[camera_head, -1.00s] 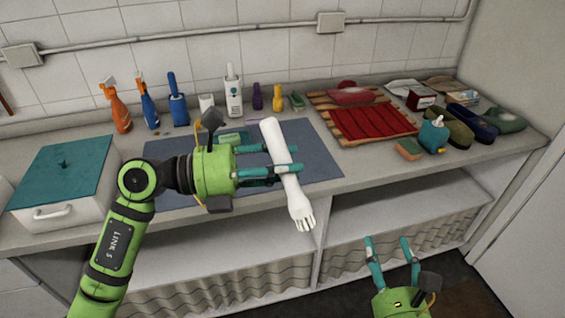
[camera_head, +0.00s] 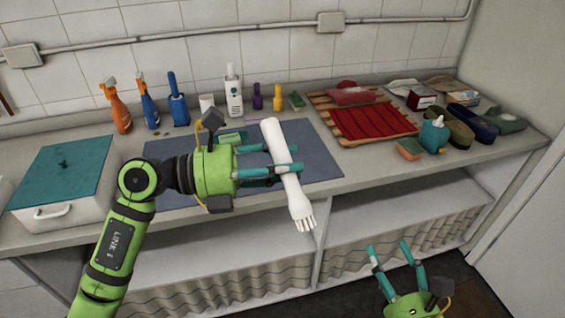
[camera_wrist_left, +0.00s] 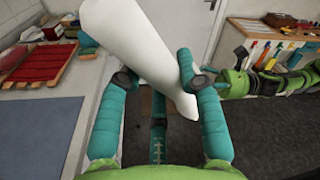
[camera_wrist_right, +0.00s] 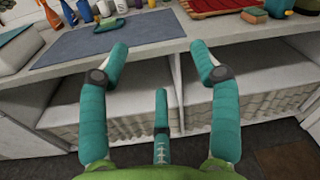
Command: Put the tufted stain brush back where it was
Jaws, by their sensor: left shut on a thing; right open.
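My left gripper (camera_head: 285,171) is shut on a white arm-shaped thing with a hand at one end (camera_head: 299,203). The thing is held over the front part of the blue mat (camera_head: 318,158), its hand end pointing toward me past the counter edge. In the left wrist view the white thing (camera_wrist_left: 135,50) lies between the fingers. I cannot single out the tufted stain brush for certain. A small green block-like thing (camera_head: 232,137) lies on the mat, partly hidden by my left gripper. My right gripper (camera_head: 389,249) is open and empty, low in front of the shelves.
Spray bottles (camera_head: 119,108) and other bottles line the wall. A white box with a teal lid (camera_head: 65,165) stands left. A red cloth on a wooden rack (camera_head: 372,123), a sponge (camera_head: 409,149), a teal bottle (camera_head: 433,134) and shoes (camera_head: 472,121) fill the right side.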

